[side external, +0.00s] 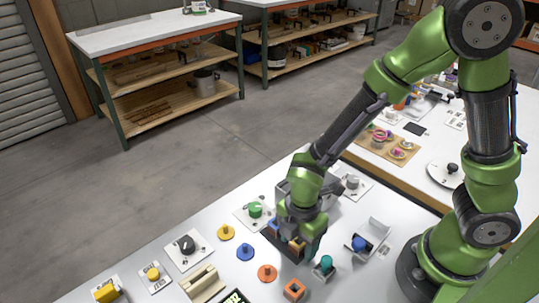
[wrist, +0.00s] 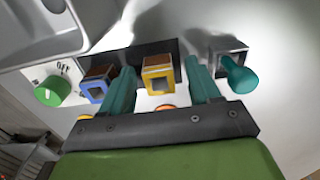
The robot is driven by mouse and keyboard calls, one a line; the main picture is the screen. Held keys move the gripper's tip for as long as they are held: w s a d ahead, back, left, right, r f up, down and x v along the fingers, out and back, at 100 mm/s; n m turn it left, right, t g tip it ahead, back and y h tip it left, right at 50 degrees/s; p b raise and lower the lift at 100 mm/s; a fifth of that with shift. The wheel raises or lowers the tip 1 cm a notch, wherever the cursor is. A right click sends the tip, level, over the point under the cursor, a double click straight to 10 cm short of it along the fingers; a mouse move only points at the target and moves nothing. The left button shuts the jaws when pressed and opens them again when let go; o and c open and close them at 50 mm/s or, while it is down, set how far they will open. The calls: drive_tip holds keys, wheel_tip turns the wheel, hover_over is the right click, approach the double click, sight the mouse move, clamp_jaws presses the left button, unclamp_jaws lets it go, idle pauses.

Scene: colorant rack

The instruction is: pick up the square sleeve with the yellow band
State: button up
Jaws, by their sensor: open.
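The square sleeve with the yellow band (wrist: 158,83) stands on a dark rack (wrist: 137,56) in the wrist view. It has a brown top part and a square opening facing the camera. My gripper (wrist: 161,68) is open, with one teal finger on each side of this sleeve. Small gaps seem to show, so contact cannot be told. A similar sleeve with a blue band (wrist: 96,90) stands just left of the left finger. In the side view my gripper (side external: 301,246) is low over the dark rack and hides much of it and the sleeves.
A teal knob in a metal holder (wrist: 238,74) is close to the right finger. A green knob (side external: 255,210) is beyond the rack.

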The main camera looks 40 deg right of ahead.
drive_tip(key=c, duration=1)
drive_tip(key=r, duration=0.9)
drive_tip(key=shift+w+d+r, duration=0.25)
drive_tip(key=shift+d, duration=0.15)
drive_tip(key=shift+w+d+f, duration=0.1)
drive_tip(key=shift+w+d, duration=1.15)
drive_tip(key=shift+d, duration=0.65)
drive_tip(key=shift+w+d+f, duration=0.1)
drive_tip(key=shift+w+d, duration=1.15)
drive_tip(key=shift+d, duration=0.7)
drive_tip(key=shift+w+d+f, duration=0.1)
drive_tip(key=shift+w+d, duration=1.15)
drive_tip(key=shift+d, duration=0.65)
